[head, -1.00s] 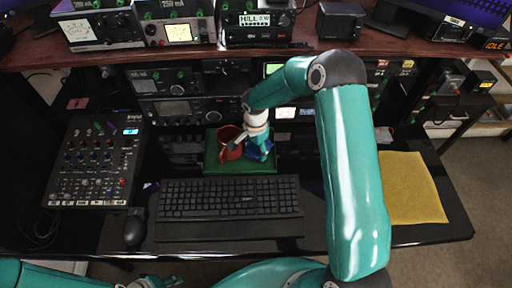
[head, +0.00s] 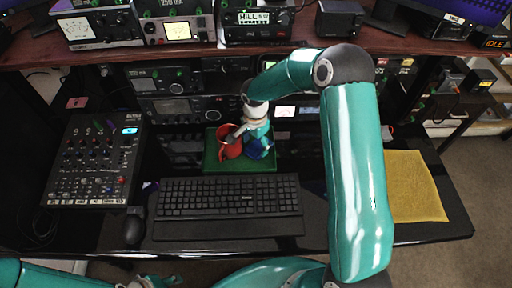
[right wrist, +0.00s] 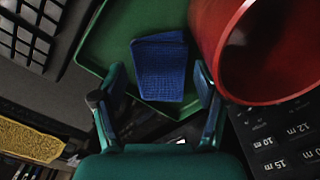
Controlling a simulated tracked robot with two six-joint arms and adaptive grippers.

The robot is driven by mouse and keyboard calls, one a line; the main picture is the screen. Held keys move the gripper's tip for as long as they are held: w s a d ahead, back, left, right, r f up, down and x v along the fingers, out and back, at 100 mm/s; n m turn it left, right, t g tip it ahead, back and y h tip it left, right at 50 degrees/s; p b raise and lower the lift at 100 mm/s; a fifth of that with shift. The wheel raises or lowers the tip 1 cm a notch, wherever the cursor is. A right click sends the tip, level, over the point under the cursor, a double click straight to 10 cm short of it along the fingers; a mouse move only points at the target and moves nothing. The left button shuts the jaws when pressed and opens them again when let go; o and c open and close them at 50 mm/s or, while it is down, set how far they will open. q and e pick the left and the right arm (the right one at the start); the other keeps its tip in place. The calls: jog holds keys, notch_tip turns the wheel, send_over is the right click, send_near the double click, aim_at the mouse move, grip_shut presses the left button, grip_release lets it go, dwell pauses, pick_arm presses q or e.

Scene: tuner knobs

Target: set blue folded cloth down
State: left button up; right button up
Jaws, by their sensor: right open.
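The blue folded cloth (head: 259,149) lies on the right part of a green tray (head: 240,168), beside a red mug (head: 229,142). My right gripper (head: 247,132) is just above the cloth and near the mug. In the right wrist view the cloth (right wrist: 159,67) lies on the tray floor (right wrist: 120,45), ahead of the right gripper's spread fingers (right wrist: 153,88), with a gap to each finger. The red mug (right wrist: 240,50) stands close to the right finger. My left gripper (head: 152,282) shows only partly at the bottom edge; its fingers are unclear.
A black keyboard (head: 229,208) lies in front of the tray, with a mouse (head: 134,228) at its left. A mixer (head: 94,163) stands at the left and a yellow cloth (head: 413,188) lies at the right. Radio sets line the back under a wooden shelf (head: 190,50).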

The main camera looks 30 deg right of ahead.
aim_at(255, 148)
notch_tip(255, 148, up, 10)
jog(key=shift+f+b, duration=0.2)
jog(key=shift+b, duration=0.2)
